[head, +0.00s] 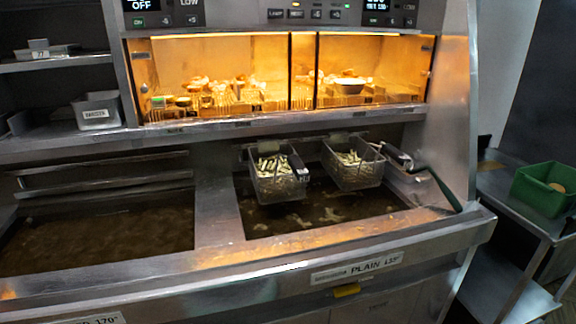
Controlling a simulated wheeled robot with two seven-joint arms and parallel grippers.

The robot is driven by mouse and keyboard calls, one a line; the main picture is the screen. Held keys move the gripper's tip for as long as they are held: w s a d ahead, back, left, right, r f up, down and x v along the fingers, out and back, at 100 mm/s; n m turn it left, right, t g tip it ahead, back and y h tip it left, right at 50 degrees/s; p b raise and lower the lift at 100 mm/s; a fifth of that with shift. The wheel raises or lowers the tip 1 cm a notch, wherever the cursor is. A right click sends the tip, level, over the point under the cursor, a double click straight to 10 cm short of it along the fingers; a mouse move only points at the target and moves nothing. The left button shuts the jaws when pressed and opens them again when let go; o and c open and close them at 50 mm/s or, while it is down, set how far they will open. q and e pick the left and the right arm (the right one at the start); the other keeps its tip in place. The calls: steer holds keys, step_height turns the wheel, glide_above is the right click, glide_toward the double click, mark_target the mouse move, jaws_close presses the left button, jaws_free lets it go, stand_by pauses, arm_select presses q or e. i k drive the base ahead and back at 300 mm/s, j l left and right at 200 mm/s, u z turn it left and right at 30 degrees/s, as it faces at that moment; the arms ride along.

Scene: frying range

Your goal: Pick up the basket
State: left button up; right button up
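Two wire fry baskets hang side by side over the right oil vat. Neither of my grippers shows in the head view.
The right vat (340,213) holds dark oil with foam patches; the left vat (95,235) holds brown oil. A lit warming cabinet (290,115) stands above. A metal front ledge (250,262) runs before the vats. A green bin (543,190) sits on the right side table.

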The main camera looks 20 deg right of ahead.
mark_target(282, 170)
steer(key=i+l+u, duration=0.1)
steer(key=l, duration=0.65)
steer(key=i+l+u, duration=0.1)
steer(key=l, duration=0.7)
steer(key=i+l+u, duration=0.1)
steer(key=l, duration=0.7)
steer(key=i+l+u, duration=0.15)
steer(key=l, duration=0.65)
